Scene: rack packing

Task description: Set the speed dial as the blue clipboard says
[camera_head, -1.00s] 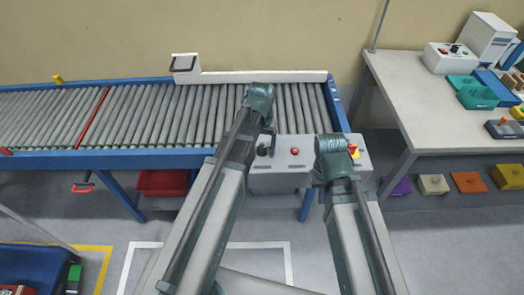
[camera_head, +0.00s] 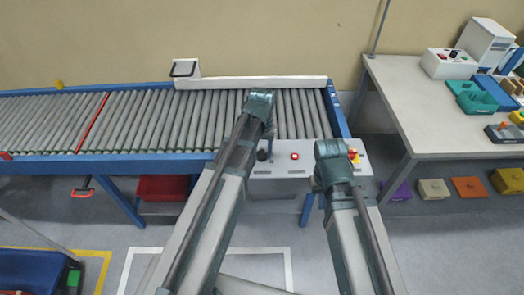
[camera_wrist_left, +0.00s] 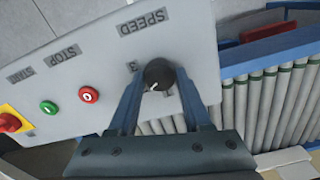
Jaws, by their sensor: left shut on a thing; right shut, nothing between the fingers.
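The speed dial (camera_wrist_left: 158,74) is a round black knob with a white mark, below the upside-down word SPEED on the grey control panel (camera_wrist_left: 190,50). In the head view, the panel (camera_head: 325,168) stands at the conveyor's front, and the dial (camera_head: 262,155) shows beside my left arm. My right gripper is hidden behind its own arm. I cannot make out a blue clipboard in either view.
The panel also carries a green start button (camera_wrist_left: 48,107), a red stop button (camera_wrist_left: 88,95) and a red knob on yellow (camera_wrist_left: 10,122). The roller conveyor (camera_head: 150,120) runs behind. A workbench (camera_head: 405,100) with bins stands right.

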